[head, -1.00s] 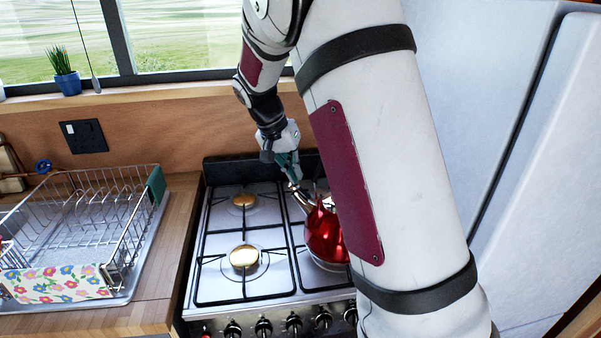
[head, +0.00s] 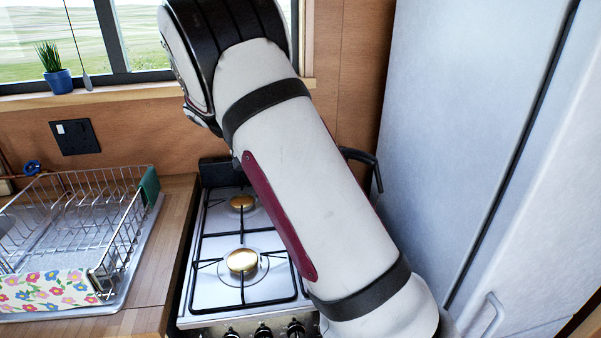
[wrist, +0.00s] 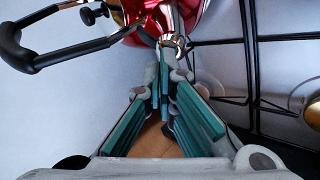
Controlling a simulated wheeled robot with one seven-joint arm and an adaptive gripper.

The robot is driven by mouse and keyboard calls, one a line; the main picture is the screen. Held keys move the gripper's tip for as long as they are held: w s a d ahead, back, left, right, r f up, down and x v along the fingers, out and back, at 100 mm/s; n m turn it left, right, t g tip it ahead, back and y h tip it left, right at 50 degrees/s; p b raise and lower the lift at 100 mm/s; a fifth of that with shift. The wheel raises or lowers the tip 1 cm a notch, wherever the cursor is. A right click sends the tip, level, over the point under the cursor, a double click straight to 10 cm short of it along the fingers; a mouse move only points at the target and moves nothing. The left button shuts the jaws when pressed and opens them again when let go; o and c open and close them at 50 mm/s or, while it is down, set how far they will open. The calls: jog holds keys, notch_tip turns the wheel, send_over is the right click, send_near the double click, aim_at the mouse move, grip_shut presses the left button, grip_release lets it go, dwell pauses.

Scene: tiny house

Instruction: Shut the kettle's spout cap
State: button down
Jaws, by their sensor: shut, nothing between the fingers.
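The red kettle (wrist: 168,12) shows at the top of the wrist view, cut off by the frame edge. Its metal spout (wrist: 173,43) points toward my gripper. A dark piece is at the spout's mouth, but I cannot tell how far the cap is open. A black handle (wrist: 65,52) extends to the left. My gripper (wrist: 167,72) is shut and empty, with its teal fingers close to the spout; I cannot tell if they touch. In the head view my arm hides the gripper and the kettle's body.
The stove (head: 215,290) has black grates and brass burners. A dish rack (head: 75,225) stands on the counter at the left. A tall pale fridge (head: 450,120) stands at the right. A dark curved bar (head: 366,157) shows behind my arm.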

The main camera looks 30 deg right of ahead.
jog(key=shift+w+a+f+g+h+b, duration=0.25)
jog(key=shift+f+g+h+b, duration=0.2)
jog(key=shift+g+h, duration=0.15)
jog(key=shift+s+d, duration=0.1)
dwell(0.5)
jog(key=shift+s+d+p, duration=0.35)
jog(key=shift+s+d, duration=0.05)
jog(key=shift+s, duration=0.15)
